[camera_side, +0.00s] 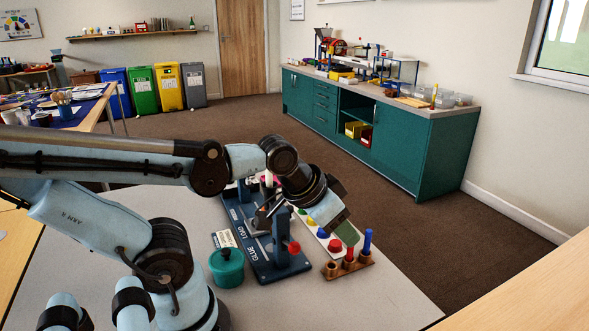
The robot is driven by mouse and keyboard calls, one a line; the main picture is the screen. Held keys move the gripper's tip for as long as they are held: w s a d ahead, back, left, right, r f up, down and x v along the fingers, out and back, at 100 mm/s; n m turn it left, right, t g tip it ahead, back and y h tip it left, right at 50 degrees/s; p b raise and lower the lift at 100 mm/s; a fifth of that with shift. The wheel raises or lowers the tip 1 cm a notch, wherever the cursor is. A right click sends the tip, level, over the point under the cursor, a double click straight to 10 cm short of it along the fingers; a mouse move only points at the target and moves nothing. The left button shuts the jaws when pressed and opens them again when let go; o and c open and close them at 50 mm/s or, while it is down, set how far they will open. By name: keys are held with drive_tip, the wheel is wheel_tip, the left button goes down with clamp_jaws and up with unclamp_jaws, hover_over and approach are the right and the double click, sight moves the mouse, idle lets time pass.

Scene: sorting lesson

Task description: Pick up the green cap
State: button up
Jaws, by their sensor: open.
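My gripper (340,222) reaches down from the upper left over a white tray (306,222) of coloured caps. It is open; the gap between its fingers is mostly hidden from this side. A dark green piece (348,234) shows right at the fingertips; I cannot tell whether it is the green cap or part of a finger. In the tray, a red cap (335,246), a blue cap (323,233) and a yellow cap (311,221) lie in a row. My wrist hides the tray's far part.
A dark blue glue-load fixture (262,249) with a red knob (294,248) stands left of the tray. A wooden rack (333,270) with red and blue pegs is in front. A green lidded pot (226,268) stands at left. The grey table (370,302) is clear at front right.

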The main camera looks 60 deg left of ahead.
drive_tip(key=w+a+r+n+g, duration=0.1)
drive_tip(key=w+a+g, duration=0.25)
drive_tip(key=a, duration=0.75)
drive_tip(key=w+a+r+n+g, duration=0.15)
drive_tip(key=w+a, duration=0.25)
drive_tip(key=a, duration=0.6)
drive_tip(key=a+f+g, duration=0.2)
drive_tip(key=a+f, duration=0.3)
drive_tip(key=a, duration=0.2)
drive_tip(key=shift+n, duration=0.25)
drive_tip(key=f, duration=1)
drive_tip(key=shift+s+f, duration=0.2)
drive_tip(key=shift+f, duration=0.2)
clamp_jaws()
